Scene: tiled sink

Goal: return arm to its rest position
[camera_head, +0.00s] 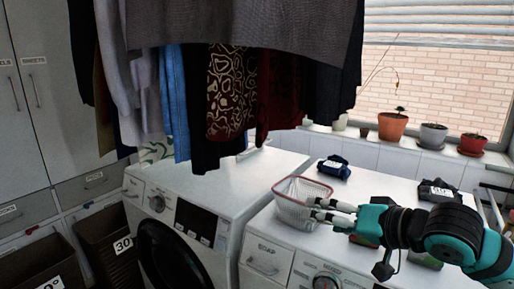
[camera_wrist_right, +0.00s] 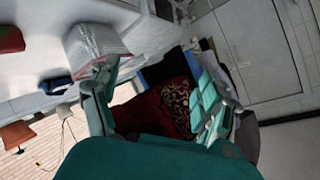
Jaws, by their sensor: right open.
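My right gripper (camera_head: 322,209) reaches in from the right over the right-hand washing machine. Its fingertips overlap the right side of a white wire basket (camera_head: 289,190) with a pinkish rim in the head view. In the right wrist view the gripper (camera_wrist_right: 155,82) has its fingers spread wide. Nothing is held between them; only hanging clothes show in the gap. The basket (camera_wrist_right: 92,42) shows there beyond the left-hand finger; I cannot tell whether they touch. My left gripper is not in view.
Clothes (camera_head: 232,90) hang above the left washing machine (camera_head: 215,195). A dark blue item (camera_head: 333,167) and a dark item (camera_head: 436,190) lie on the right machine (camera_head: 262,238). Potted plants (camera_head: 392,125) line the windowsill. Hampers (camera_head: 108,240) and cabinets stand at left.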

